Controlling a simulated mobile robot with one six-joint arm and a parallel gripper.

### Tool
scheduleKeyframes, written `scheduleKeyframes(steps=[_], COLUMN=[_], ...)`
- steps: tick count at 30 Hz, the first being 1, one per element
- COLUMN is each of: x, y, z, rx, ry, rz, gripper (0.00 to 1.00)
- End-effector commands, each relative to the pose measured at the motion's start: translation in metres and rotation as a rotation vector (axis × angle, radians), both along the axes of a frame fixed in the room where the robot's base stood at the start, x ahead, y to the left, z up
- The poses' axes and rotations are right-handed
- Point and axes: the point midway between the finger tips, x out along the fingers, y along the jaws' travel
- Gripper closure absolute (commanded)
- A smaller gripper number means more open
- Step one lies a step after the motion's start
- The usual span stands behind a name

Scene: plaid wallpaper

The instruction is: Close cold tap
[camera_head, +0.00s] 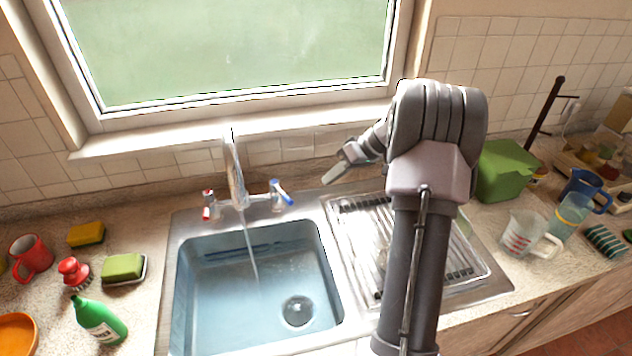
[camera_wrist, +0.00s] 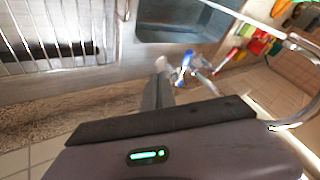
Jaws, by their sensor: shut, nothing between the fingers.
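The cold tap (camera_head: 280,193) has a blue-marked handle and stands right of the tall spout (camera_head: 236,170) behind the sink. Its handle sits at a slant. The hot tap (camera_head: 208,205), marked red, is left of the spout. A stream of water (camera_head: 250,245) runs from the spout into the basin. My gripper (camera_head: 334,174) is shut and empty, right of and above the cold tap, apart from it. In the wrist view, the shut fingers (camera_wrist: 161,72) point toward the sink, with the blue tap handle (camera_wrist: 185,62) just right of their tips.
A green box (camera_head: 503,170) and jugs (camera_head: 530,235) stand further right. A green bottle (camera_head: 100,320) and sponges (camera_head: 122,268) are at left. The window sill (camera_head: 170,143) is behind.

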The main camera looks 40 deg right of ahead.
Motion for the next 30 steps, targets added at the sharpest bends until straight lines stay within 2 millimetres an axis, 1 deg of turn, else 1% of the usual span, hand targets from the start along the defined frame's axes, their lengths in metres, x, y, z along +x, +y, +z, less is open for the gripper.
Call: scheduleKeyframes(steps=[1, 10, 12, 15, 18, 22, 30], x=[0.006, 0.037, 0.04, 0.042, 0.043, 0.044, 0.044], y=[0.006, 0.034, 0.046, 0.06, 0.068, 0.071, 0.072], z=[-0.012, -0.062, -0.057, -0.054, -0.052, -0.05, -0.05], rx=[0.003, 0.008, 0.006, 0.006, 0.007, 0.008, 0.008], ry=[0.0, 0.001, 0.0, 0.0, 0.0, 0.0, 0.001], rz=[0.002, -0.001, 0.0, -0.001, -0.002, -0.004, -0.008], gripper=[1.0, 1.0, 1.0, 1.0, 1.0, 1.0, 1.0])
